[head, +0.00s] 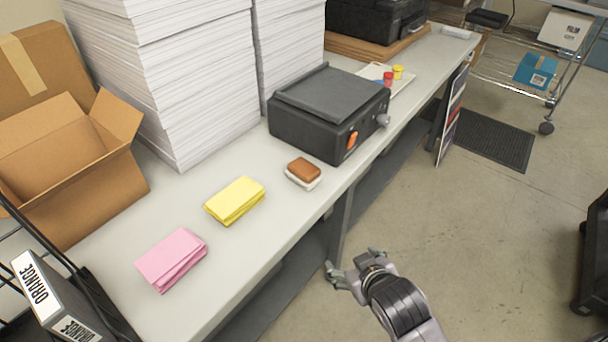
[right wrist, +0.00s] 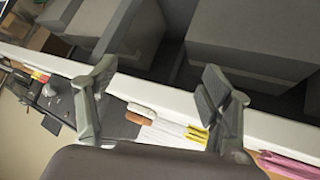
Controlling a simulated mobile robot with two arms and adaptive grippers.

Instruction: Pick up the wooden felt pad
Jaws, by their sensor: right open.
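The wooden felt pad (head: 304,170) is a small brown block with a white felt layer under it. It lies on the light grey table, between the yellow stack and the black machine. It also shows in the right wrist view (right wrist: 138,117), small and between my open fingers but farther off. My right gripper (head: 353,266) is open and empty, off the table's front edge and lower right of the pad in the head view. Its two fingers also show in the right wrist view (right wrist: 160,85). My left gripper is not in view.
A yellow paper stack (head: 235,200) and a pink one (head: 172,258) lie left of the pad. The black machine (head: 328,112) stands just behind it. Tall white paper stacks (head: 165,80) and an open cardboard box (head: 75,165) fill the back. The table's front strip (head: 255,258) is bare.

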